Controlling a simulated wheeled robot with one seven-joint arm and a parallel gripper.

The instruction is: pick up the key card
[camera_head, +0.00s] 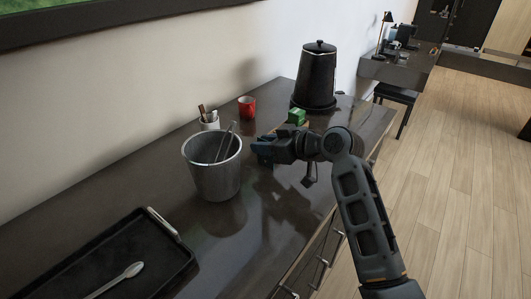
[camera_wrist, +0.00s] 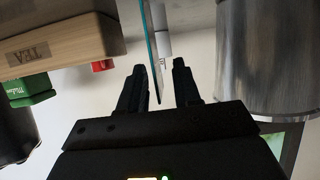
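In the wrist view, a thin upright card with a teal edge (camera_wrist: 151,50), seen nearly edge-on, stands between the two fingers of my gripper (camera_wrist: 159,75); I take it to be the key card. The fingers are apart. I cannot tell whether the left finger touches the card. In the head view my gripper (camera_head: 262,151) is low over the dark counter, right of the metal bucket; the card is not clearly visible there.
The metal bucket (camera_head: 211,174) with tongs stands close to my gripper. A wooden tea box (camera_wrist: 62,46) is left in the wrist view. A red mug (camera_head: 247,107), white cup (camera_head: 209,125), green box (camera_head: 297,117) and black lidded container (camera_head: 318,78) stand behind. A black tray (camera_head: 88,258) lies front left.

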